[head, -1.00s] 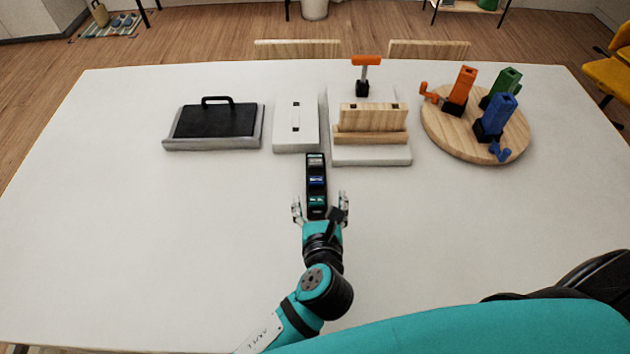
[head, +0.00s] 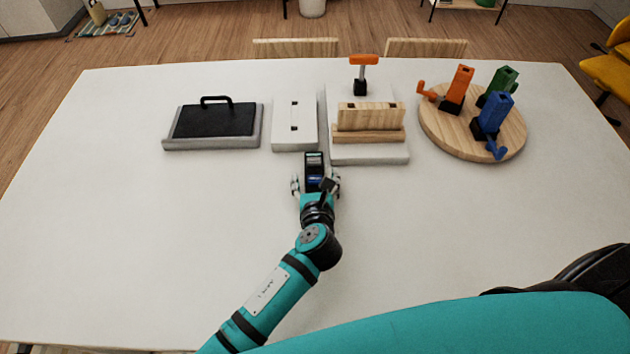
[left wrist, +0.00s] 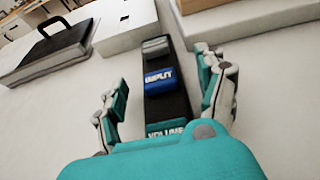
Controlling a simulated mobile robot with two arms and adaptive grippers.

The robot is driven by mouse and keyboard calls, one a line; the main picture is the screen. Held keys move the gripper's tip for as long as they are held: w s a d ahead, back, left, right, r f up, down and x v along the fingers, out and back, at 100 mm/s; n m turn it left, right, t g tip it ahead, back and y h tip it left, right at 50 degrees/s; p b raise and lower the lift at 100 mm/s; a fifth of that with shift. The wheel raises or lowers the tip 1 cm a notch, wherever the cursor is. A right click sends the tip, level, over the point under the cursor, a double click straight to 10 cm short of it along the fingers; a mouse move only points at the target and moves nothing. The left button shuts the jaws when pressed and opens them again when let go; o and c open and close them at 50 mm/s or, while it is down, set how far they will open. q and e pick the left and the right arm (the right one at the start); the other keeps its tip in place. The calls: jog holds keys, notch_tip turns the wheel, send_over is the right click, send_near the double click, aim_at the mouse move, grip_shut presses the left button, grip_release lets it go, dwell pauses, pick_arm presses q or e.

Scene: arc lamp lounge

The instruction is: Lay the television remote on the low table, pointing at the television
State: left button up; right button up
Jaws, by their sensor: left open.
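The remote (head: 314,160) is a slim black bar with grey, blue and green buttons. It lies on the white table (head: 180,230), its long side running away from me. My left gripper (head: 315,181) is open, with one finger on each side of the remote; its palm hides the near end. In the left wrist view the remote (left wrist: 158,60) lies between the open fingers, with INPUT and VOLUME readable on its buttons. No television shows, and my right gripper is out of view.
Beyond the remote stand a grey tray with a black handled panel (head: 212,120), a white block (head: 295,125) and a wooden piece on a white base (head: 370,117). A round wooden board (head: 455,138) with coloured clamps stands right. The table's left and front are clear.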

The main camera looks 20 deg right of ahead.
pick_arm(q)
jog(key=c, duration=1.3)
jog(key=shift+c, duration=1)
jog(key=shift+r, duration=0.15)
